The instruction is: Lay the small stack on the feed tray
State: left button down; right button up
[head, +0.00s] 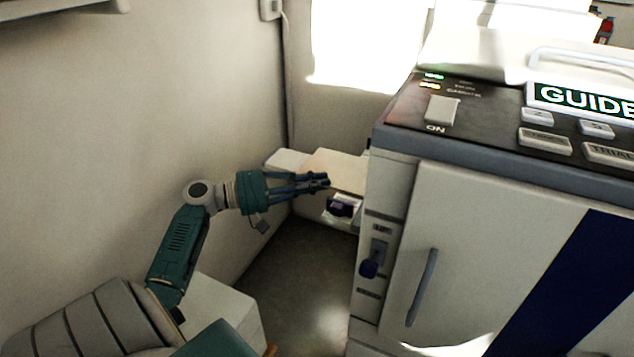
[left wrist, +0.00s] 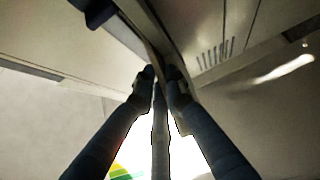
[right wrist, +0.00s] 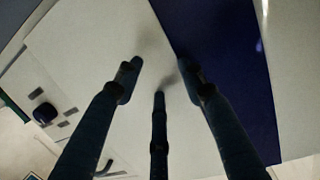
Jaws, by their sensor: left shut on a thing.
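My left gripper (head: 326,180) reaches in from the left to the low ledge beside the machine. Its fingers are close together at the near edge of a flat tan slab (head: 342,165), which looks like the small stack. The pale feed tray (head: 286,158) shows beyond its left side; I cannot tell whether slab and tray touch. In the left wrist view, the left fingertips (left wrist: 160,75) close on a thin pale edge. My right gripper (right wrist: 165,75) is open and empty in the right wrist view, before a white door with a blue stripe. The head view does not show it.
The large machine (head: 470,215) fills the right side, with a long door handle (head: 423,287) and a dark blue knob (head: 369,268). A dark handle (head: 342,206) sits just below the slab. A plain wall (head: 150,90) stands at left. Floor (head: 295,265) is clear between them.

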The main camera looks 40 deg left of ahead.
pick_arm(q)
jog(key=c, duration=1.7)
grip_release()
jog(key=v, duration=1.2)
